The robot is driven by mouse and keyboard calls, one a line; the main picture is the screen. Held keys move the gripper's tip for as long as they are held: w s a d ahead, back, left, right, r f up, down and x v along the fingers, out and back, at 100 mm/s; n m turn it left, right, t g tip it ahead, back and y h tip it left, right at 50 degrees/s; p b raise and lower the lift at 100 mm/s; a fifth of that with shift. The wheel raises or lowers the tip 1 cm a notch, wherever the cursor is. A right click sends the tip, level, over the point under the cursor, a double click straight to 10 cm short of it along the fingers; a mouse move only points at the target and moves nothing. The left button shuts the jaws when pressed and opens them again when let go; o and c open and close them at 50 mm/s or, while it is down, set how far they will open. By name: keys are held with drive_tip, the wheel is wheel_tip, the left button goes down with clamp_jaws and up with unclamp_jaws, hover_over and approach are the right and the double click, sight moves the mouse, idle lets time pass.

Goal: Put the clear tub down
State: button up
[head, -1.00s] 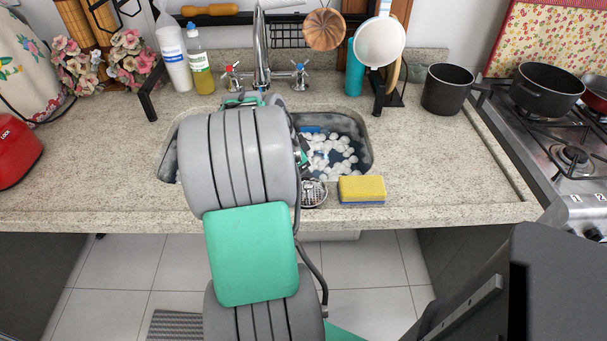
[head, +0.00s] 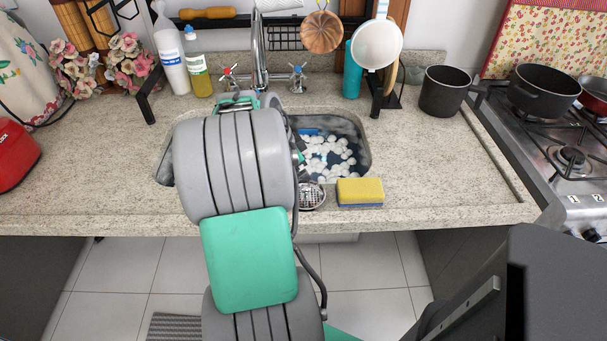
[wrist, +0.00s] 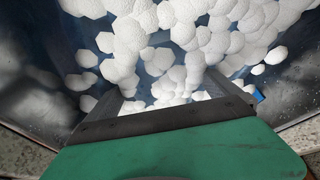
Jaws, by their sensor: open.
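I cannot make out the clear tub in either view. My gripper (wrist: 166,92) is open in the wrist view, over the sink basin (wrist: 275,138), its fingers apart with white foam blobs (wrist: 195,45) showing between and beyond them. No tub can be seen between the fingers. In the head view my own arm covers the left part of the sink and hides the gripper. The foam (head: 328,155) also shows in the right part of the sink there.
A yellow and blue sponge (head: 360,192) lies on the counter's front edge, right of a metal strainer (head: 312,196). The faucet (head: 260,60) and bottles (head: 198,70) stand behind. A dark pot (head: 445,92) stands at the right. The counter between sink and stove is mostly clear.

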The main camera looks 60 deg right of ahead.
drive_tip(key=p+v, duration=0.1)
drive_tip(key=v, duration=0.9)
drive_tip(key=shift+r, duration=0.3)
drive_tip(key=shift+a, duration=0.1)
